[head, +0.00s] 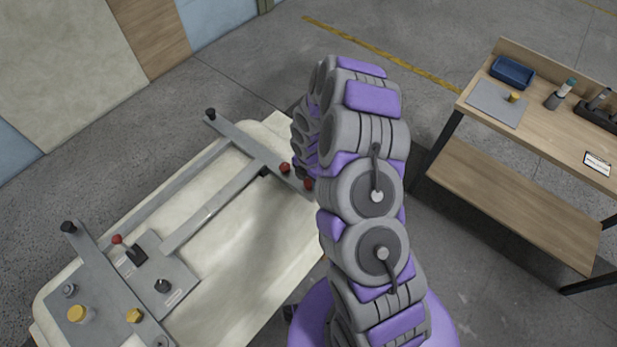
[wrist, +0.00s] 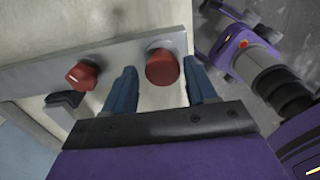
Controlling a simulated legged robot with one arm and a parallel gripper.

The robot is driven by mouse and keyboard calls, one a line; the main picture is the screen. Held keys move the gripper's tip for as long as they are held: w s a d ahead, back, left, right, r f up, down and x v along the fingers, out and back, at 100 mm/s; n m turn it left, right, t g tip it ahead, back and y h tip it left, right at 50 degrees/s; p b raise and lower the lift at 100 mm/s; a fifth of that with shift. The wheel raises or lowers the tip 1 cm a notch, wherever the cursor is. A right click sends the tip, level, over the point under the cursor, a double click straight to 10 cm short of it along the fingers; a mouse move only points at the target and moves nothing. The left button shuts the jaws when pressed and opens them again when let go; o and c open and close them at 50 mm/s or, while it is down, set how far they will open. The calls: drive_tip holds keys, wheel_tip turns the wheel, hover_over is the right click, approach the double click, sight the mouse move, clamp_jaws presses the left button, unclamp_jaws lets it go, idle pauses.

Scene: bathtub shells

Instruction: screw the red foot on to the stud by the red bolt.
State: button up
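The red foot (wrist: 162,66) is a round, dark red knob near the end of the grey bar (wrist: 120,52); the head view shows it (head: 308,184) partly beside my arm. The red bolt (wrist: 83,74) has a smaller, faceted head and sits to its left on the same bar; it also shows in the head view (head: 284,168). My gripper (wrist: 162,75) has its blue fingers on either side of the red foot, with narrow gaps visible between. The stud is not visible. In the head view my arm hides the gripper.
The pale tub shell (head: 255,240) carries a grey frame with a black-capped foot (head: 210,113), another (head: 68,227) and a red knob (head: 117,239). A wooden bench (head: 540,110) stands at right.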

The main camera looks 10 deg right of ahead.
drive_tip(key=c, duration=0.9)
drive_tip(key=m, duration=0.3)
drive_tip(key=shift+d, duration=0.1)
drive_tip(key=m, duration=0.4)
drive_tip(key=shift+w+b, duration=0.1)
drive_tip(key=shift+b, duration=0.3)
drive_tip(key=m, duration=0.6)
drive_tip(key=shift+r, duration=0.1)
drive_tip(key=o, duration=1)
drive_tip(key=shift+w, duration=0.15)
drive_tip(key=shift+o, duration=1.1)
drive_tip(key=shift+a, duration=0.2)
drive_tip(key=shift+s+d, duration=0.1)
drive_tip(key=shift+s, duration=0.1)
drive_tip(key=shift+c, duration=0.9)
